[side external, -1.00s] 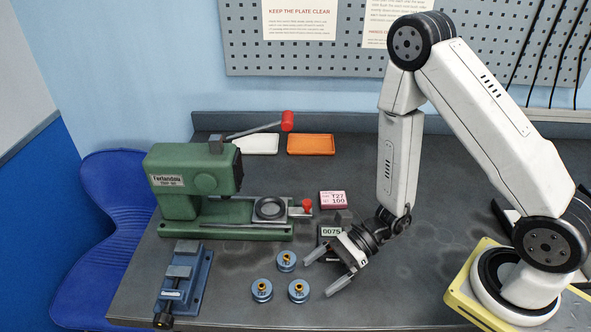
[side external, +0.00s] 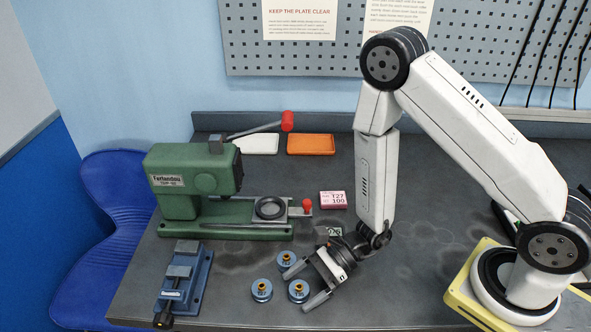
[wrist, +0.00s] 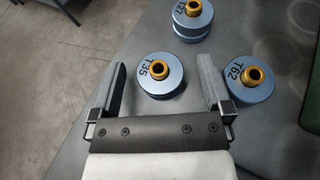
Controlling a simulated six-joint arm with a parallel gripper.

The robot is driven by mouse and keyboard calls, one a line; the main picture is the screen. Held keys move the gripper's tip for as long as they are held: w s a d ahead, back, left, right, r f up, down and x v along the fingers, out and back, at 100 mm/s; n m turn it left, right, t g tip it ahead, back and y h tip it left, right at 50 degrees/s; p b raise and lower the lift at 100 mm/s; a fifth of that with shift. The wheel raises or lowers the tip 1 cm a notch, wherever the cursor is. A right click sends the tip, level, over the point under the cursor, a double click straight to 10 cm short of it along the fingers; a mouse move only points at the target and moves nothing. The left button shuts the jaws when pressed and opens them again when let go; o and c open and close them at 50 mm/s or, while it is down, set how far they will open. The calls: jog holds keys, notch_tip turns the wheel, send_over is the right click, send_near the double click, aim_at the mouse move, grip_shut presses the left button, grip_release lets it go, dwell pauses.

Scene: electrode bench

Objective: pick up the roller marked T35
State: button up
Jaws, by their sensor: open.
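The roller marked T35 (wrist: 160,74) is a blue disc with a brass hub. I cannot tell the exact height of the fingertips over the bench.
Roller T62 (wrist: 249,74) sits close outside my right finger. Another roller (wrist: 192,18) lies farther ahead.

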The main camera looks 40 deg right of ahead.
aim_at(303, 287)
grip_shut()
dwell(0.3)
jog(key=shift+r, duration=0.2)
jog(key=shift+r, duration=4.85)
